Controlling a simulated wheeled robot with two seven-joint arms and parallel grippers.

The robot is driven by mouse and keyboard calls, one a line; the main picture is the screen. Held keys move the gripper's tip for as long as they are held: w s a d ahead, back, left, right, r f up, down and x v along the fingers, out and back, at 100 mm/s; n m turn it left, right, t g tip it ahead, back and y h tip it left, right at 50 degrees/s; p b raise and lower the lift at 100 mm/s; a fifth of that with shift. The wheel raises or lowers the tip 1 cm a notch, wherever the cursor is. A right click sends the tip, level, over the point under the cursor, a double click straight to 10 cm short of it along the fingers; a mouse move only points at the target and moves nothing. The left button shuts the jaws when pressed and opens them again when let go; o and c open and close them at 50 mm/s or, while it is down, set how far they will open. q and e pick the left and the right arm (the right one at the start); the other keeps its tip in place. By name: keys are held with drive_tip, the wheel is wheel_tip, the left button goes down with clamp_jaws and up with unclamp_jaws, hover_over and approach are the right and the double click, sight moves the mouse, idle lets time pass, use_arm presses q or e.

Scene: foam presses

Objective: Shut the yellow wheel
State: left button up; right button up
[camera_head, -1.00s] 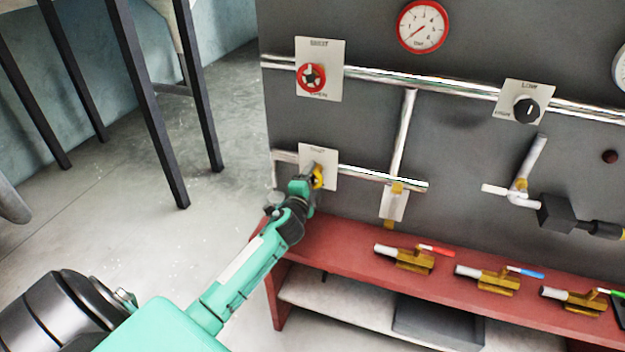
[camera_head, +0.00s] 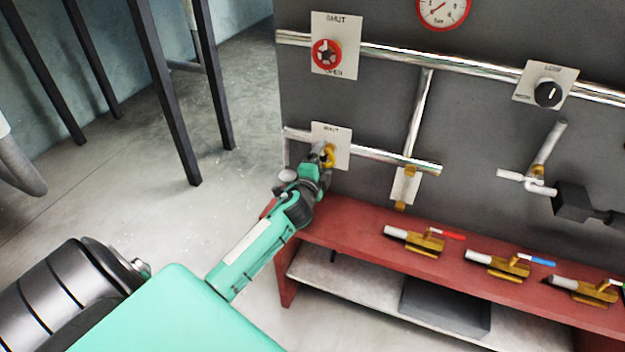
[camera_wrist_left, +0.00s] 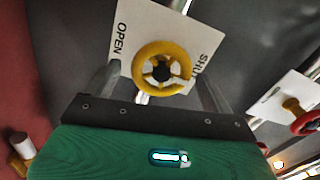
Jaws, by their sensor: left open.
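The yellow wheel (camera_head: 329,156) is mounted on a white plate (camera_head: 343,148) on the lower pipe of the grey panel. In the left wrist view the whole yellow wheel (camera_wrist_left: 161,50) shows in front of its plate, which reads OPEN and SHUT. My left gripper (camera_head: 322,163) is at the wheel and partly hides it in the head view. In the left wrist view my left gripper (camera_wrist_left: 160,83) is open, with one finger on each side of the wheel. I cannot tell whether the fingers touch the rim. My right gripper is not in view.
A red wheel (camera_head: 326,54) sits on the upper pipe above. A black knob (camera_head: 548,94) and a gauge (camera_head: 443,8) are on the panel to the right. Several brass valves, one with a red handle (camera_head: 428,240), lie on the red bench (camera_head: 350,228) below.

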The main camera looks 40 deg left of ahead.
use_arm(q)
drive_tip(key=b+v, duration=0.2)
drive_tip(key=v, duration=1)
drive_tip(key=shift+s, duration=0.2)
wheel_tip(320, 180, down, 20)
drive_tip(key=s+n+g+h, duration=0.1)
drive_tip(key=n+g, duration=0.1)
drive_tip(key=g, duration=0.2)
drive_tip(key=s+d+f+n+g+h, duration=0.1)
drive_tip(key=s+d+f+n+g, duration=0.1)
drive_tip(key=s+f, duration=0.65)
drive_tip(key=s+d+f+n+g+h, duration=0.1)
drive_tip(key=s+f+g, duration=0.2)
drive_tip(key=f, duration=1.1)
drive_tip(key=s+d+f+n+g, duration=0.2)
drive_tip(key=s+f, duration=0.5)
drive_tip(key=s, duration=0.4)
drive_tip(key=s+d+f+n+g+h, duration=0.1)
drive_tip(key=s+d+f+n+g, duration=0.1)
drive_tip(key=s+f, duration=0.5)
drive_tip(key=s+d+f+n+g, duration=0.1)
drive_tip(key=s+d+f+g, duration=0.2)
drive_tip(key=s, duration=1.3)
wheel_tip(320, 180, down, 4)
drive_tip(key=shift+s+d+f+n, duration=0.1)
drive_tip(key=shift+s+d+n, duration=0.25)
drive_tip(key=shift+d, duration=0.75)
drive_tip(key=shift+w, duration=0.2)
